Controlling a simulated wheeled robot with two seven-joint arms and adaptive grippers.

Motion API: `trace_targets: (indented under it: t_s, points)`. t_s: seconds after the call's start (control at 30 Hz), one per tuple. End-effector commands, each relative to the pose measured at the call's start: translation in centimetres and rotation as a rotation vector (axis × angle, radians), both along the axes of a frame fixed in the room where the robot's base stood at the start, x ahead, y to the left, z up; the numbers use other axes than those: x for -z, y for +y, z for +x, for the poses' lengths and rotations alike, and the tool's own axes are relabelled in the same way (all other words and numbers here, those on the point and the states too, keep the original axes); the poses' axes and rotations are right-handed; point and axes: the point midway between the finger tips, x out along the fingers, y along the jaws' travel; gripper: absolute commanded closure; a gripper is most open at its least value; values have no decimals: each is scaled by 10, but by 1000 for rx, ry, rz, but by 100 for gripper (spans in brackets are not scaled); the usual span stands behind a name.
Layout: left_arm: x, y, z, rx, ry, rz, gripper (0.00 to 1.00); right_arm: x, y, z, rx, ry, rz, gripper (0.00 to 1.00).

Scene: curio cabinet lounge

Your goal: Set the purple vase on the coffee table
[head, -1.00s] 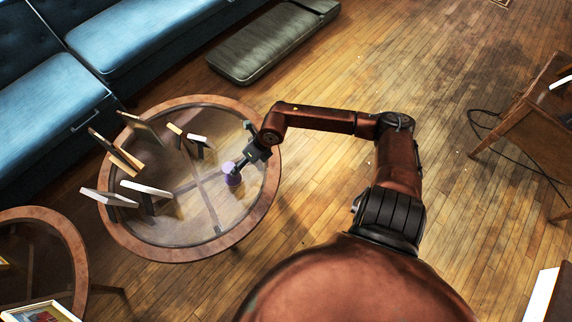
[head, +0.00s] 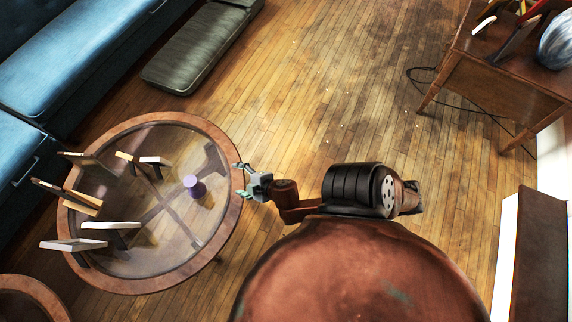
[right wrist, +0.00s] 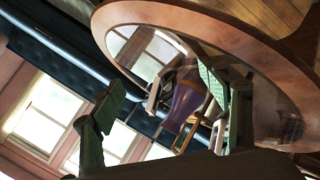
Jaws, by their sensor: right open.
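The purple vase (head: 195,187) stands upright on the glass top of the round coffee table (head: 222,235), right of the table's middle. My right gripper (head: 243,181) is open and empty at the table's right rim, apart from the vase. In the right wrist view the vase (right wrist: 186,100) shows beyond the open green-padded fingers of the right gripper (right wrist: 160,110), and the table's wooden rim (right wrist: 180,14) arcs above it. My left gripper is not in view.
Several picture frames, such as a white one (head: 110,226) and a wooden one (head: 66,196), stand on the table's left half. A blue sofa (head: 70,60) and a dark cushion (head: 195,50) lie behind. A wooden desk (head: 510,75) stands at right.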

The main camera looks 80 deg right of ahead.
Motion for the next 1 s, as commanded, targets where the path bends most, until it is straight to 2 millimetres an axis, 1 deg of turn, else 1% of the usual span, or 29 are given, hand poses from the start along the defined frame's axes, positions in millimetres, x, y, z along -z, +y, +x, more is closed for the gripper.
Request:
trace_targets:
  t_s: [0.03,0.07,0.1,0.17,0.2,0.27,0.3,0.4,0.5,0.57,1.0]
  points:
    - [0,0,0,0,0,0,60,31,5,-39,104,103,90,30]
    - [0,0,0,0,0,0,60,48,9,-63,159,168,139,30]
    - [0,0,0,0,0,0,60,68,18,-93,223,253,202,30]
    - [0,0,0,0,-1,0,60,93,38,-137,303,376,293,30]
    - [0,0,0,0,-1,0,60,105,53,-163,343,452,348,30]
    - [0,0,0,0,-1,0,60,118,77,-198,390,554,423,30]
    - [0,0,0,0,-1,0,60,124,92,-218,412,614,466,30]
    - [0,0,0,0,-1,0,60,130,121,-252,445,723,546,30]
    - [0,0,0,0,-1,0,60,132,135,-270,459,782,586,30]
    - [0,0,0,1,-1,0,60,132,139,-274,460,797,597,30]
    - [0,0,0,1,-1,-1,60,132,139,-274,461,798,596,30]
